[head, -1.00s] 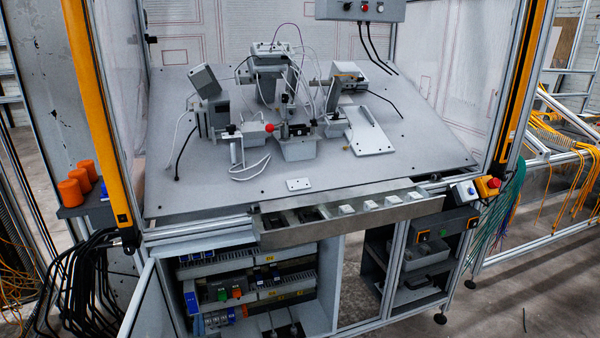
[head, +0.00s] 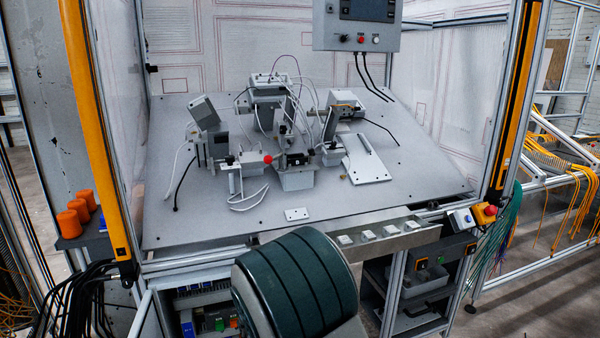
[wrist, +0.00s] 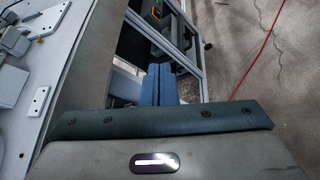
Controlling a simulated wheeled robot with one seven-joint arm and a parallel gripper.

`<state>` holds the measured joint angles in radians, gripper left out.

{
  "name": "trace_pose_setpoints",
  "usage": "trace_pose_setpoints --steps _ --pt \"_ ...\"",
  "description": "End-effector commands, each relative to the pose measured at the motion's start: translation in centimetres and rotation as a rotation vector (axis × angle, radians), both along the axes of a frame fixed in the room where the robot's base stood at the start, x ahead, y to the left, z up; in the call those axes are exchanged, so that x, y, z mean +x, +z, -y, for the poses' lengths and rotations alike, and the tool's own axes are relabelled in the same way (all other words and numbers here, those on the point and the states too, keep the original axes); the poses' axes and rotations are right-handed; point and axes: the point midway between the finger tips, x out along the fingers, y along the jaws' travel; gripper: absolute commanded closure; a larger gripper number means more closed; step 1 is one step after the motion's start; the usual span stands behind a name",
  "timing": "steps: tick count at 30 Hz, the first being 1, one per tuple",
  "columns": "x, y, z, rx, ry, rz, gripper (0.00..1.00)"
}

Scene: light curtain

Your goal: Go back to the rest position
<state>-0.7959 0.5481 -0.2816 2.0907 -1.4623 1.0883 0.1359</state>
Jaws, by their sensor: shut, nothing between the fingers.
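My gripper (wrist: 159,72) shows in the wrist view as two blue fingers side by side, shut and empty. It is in front of the workstation's lower frame, to the right of the work plate. In the head view a dark green, ribbed part of my arm stands at the bottom centre, in front of the cabinet; my fingers are not visible there.
Yellow light curtain posts flank the station at left (head: 93,130) and right (head: 512,100). The grey work plate (head: 390,205) bears several fixtures. Bare floor (wrist: 240,60) lies right in the wrist view.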

Motion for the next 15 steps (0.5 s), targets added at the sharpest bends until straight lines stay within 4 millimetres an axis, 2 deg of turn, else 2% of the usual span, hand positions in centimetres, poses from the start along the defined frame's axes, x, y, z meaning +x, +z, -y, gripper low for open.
trace_pose_setpoints --steps 1,6,10,15 --pt "-1.2 1.4 2.3 0.074 -0.088 0.001 1.0" --pt "-6.2 3.7 7.4 0.318 -0.353 -0.001 1.0" --pt "-10.2 5.3 9.8 0.51 -0.538 0.014 1.0" --pt "-15.2 7.3 11.2 0.764 -0.752 0.051 1.0"
